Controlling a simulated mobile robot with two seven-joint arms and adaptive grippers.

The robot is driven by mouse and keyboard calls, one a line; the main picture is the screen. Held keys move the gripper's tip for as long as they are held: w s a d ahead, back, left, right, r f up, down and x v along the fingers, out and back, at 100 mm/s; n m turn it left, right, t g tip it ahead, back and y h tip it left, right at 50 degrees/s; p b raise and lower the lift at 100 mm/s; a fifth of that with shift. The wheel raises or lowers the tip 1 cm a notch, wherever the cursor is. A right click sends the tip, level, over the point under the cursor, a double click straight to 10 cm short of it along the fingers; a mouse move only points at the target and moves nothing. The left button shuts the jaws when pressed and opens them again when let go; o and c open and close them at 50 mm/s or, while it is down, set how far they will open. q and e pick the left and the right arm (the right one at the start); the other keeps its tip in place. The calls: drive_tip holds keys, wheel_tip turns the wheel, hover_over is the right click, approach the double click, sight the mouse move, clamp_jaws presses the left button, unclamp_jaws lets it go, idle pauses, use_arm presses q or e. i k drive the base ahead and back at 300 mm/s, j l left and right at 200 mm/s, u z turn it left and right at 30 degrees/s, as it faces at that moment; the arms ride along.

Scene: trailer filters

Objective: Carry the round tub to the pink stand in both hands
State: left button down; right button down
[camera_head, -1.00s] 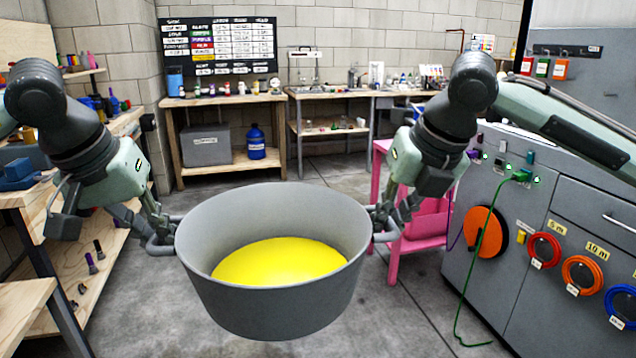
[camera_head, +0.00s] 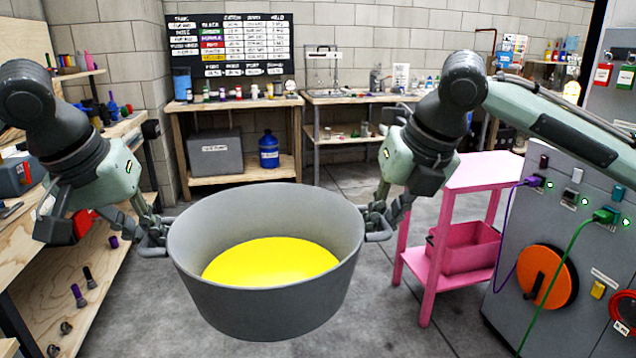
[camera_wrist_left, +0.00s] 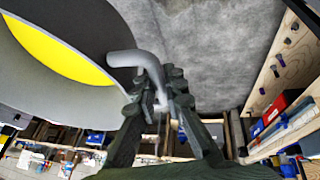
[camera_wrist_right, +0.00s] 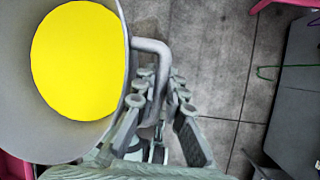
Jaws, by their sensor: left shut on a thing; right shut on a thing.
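The round grey tub (camera_head: 265,308) hangs level in front of me, clear of the floor, with a yellow surface inside it. My left gripper (camera_head: 154,236) is shut on the tub's left handle, and the handle also shows between the fingers in the left wrist view (camera_wrist_left: 150,68). My right gripper (camera_head: 376,222) is shut on the right handle, seen between the fingers in the right wrist view (camera_wrist_right: 158,65). The pink stand (camera_head: 484,172) is behind and to the right of the tub, apart from it. My right forearm hides part of its top.
A pink bin (camera_head: 468,252) sits on the stand's lower shelf. A grey cabinet (camera_head: 560,215) with plugged cables and an orange reel stands right of it. Wooden shelving (camera_head: 100,270) is close on the left. A bench (camera_head: 235,102) stands at the back. Open floor lies between.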

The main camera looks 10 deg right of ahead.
sight(464, 170)
drive_tip(key=i, duration=0.9)
drive_tip(key=i+z, duration=0.15)
drive_tip(key=i, duration=0.25)
drive_tip(key=i+j+z, duration=0.2)
drive_tip(key=i, duration=0.2)
drive_tip(key=i+z, duration=0.25)
drive_tip(key=i, duration=0.15)
drive_tip(key=i+z, duration=0.8)
drive_tip(key=i+j+z, duration=0.2)
drive_tip(key=i+z, duration=0.3)
drive_tip(key=i+j+z, duration=0.45)
drive_tip(key=k+l, duration=0.1)
